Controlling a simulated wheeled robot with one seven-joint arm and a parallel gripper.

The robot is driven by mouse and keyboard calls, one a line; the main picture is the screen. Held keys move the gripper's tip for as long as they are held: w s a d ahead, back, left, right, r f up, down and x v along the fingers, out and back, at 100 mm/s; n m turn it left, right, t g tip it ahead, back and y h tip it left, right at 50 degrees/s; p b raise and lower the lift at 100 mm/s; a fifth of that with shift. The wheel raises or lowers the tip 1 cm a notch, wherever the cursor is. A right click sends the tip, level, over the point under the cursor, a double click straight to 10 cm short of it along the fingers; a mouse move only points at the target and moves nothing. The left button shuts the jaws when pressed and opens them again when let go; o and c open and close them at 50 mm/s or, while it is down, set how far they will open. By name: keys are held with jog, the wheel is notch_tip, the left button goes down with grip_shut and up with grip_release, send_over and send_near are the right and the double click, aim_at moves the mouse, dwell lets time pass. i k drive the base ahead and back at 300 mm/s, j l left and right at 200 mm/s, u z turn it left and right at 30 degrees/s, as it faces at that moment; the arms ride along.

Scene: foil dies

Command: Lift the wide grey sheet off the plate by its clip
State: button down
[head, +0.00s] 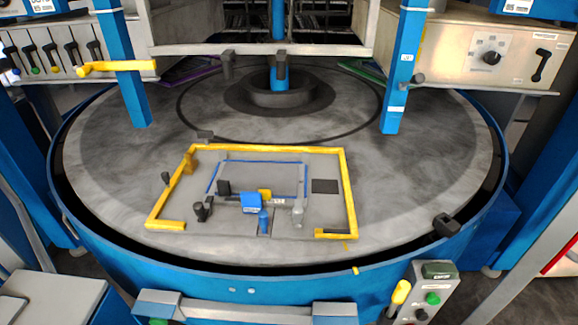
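A grey plate (325,165) with a yellow border (347,190) lies on the round table, towards its front. On it lies a wide grey sheet (265,175) with a thin blue edge. At the sheet's front edge are a black block (223,187), a small yellow piece (264,194) and a blue block (251,203) with a pale label. I cannot tell for sure which of these is the clip. My gripper is not in this view.
The large round grey table (440,150) is mostly bare around the plate. Blue posts (399,70) (122,60) stand at both sides, and a pale housing (260,50) overhangs the back. A black knob (201,210), a blue peg (264,220) and a grey peg (297,212) stand near the plate's front.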

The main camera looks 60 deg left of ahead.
aim_at(281, 179)
jog(key=u, duration=2.35)
